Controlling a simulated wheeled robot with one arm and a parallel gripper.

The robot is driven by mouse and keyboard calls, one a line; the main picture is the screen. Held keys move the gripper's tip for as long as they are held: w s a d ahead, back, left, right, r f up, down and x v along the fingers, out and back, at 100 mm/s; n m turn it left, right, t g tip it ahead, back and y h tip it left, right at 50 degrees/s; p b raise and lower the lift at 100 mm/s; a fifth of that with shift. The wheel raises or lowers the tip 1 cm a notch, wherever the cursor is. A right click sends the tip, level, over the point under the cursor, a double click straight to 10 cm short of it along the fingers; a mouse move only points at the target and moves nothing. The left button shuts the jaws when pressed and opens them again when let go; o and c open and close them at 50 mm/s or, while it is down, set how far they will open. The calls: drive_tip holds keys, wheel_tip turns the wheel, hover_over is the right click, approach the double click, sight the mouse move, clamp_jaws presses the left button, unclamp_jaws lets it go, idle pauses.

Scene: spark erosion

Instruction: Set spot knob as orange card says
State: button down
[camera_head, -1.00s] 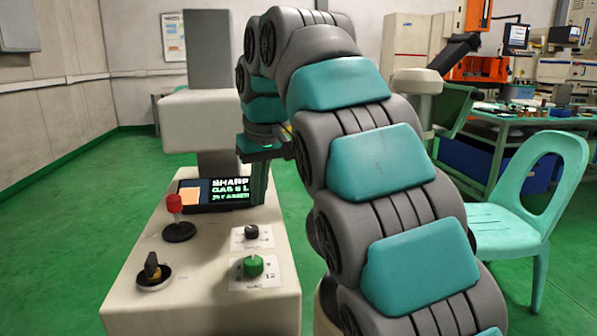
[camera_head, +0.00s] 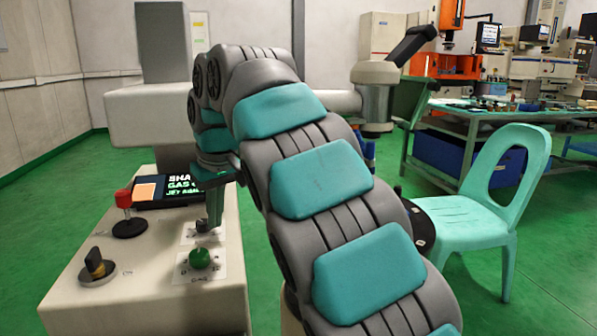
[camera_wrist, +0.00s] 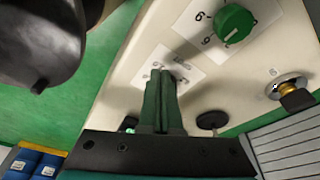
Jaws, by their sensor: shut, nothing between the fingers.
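The pale console (camera_head: 130,300) carries a small black knob (camera_head: 203,226) on a white plate and a green knob (camera_head: 200,259) on another plate in front of it. Which is the spot knob I cannot read. My gripper (camera_head: 212,220) points down at the black knob, fingers shut together. In the wrist view the gripper (camera_wrist: 161,77) covers the middle of a white plate and hides the black knob; contact cannot be told. The green knob (camera_wrist: 235,22) shows beyond. A dark display (camera_head: 170,191) shows an orange patch (camera_head: 147,188) and white text, partly hidden by my arm.
A red-topped lever (camera_head: 124,199) and a black-and-yellow selector (camera_head: 96,264) stand on the console's left. A grey column (camera_head: 163,50) with a pale head (camera_head: 150,115) rises behind. A turquoise chair (camera_head: 480,220) and a green workbench (camera_head: 470,125) are to the right.

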drive_tip(key=shift+f, duration=0.25)
drive_tip(key=shift+w+a, duration=0.1)
drive_tip(key=shift+a, duration=0.15)
idle(0.6)
drive_tip(key=shift+s+a+p, duration=0.3)
drive_tip(key=shift+s+a, duration=0.05)
drive_tip(key=shift+s, duration=0.1)
drive_tip(key=shift+s+a, duration=0.25)
drive_tip(key=shift+a, duration=0.15)
idle(0.5)
